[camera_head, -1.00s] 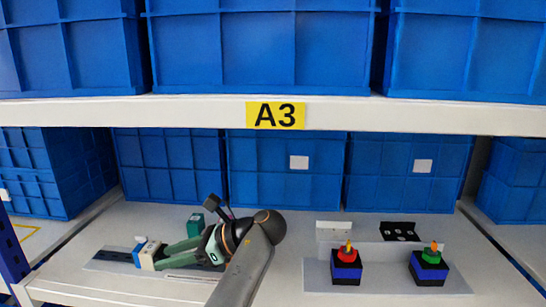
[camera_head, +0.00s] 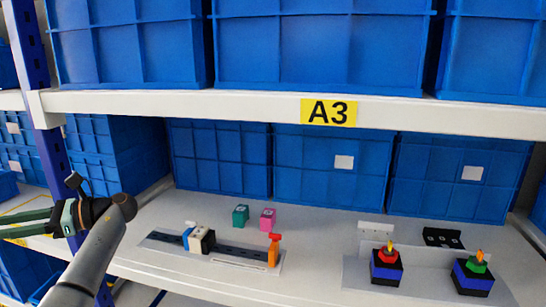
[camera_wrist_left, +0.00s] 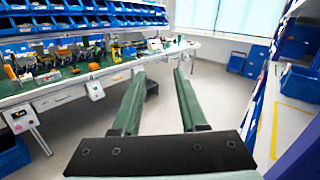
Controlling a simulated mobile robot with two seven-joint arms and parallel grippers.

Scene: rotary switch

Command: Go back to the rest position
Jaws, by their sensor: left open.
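My left gripper (camera_head: 22,225) is at the far left of the head view, in front of the shelf's left post and clear of all objects. Its two green fingers are apart and empty in the left wrist view (camera_wrist_left: 159,78), pointing at the room. On the shelf, a switch with a red knob base (camera_head: 387,264) and one with a green knob base (camera_head: 474,272) stand at the right, both untouched. A white and black block (camera_head: 200,238) sits on a dark rail (camera_head: 238,251) with an orange-red upright piece (camera_head: 273,250) at its right end. My right gripper is not in view.
A teal cube (camera_head: 240,215) and a pink cube (camera_head: 267,219) stand behind the rail. Blue crates (camera_head: 330,175) line the back. The shelf post (camera_head: 50,165) is close to my left arm. The wrist view shows a cluttered workbench (camera_wrist_left: 70,87) and open floor (camera_wrist_left: 216,97).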

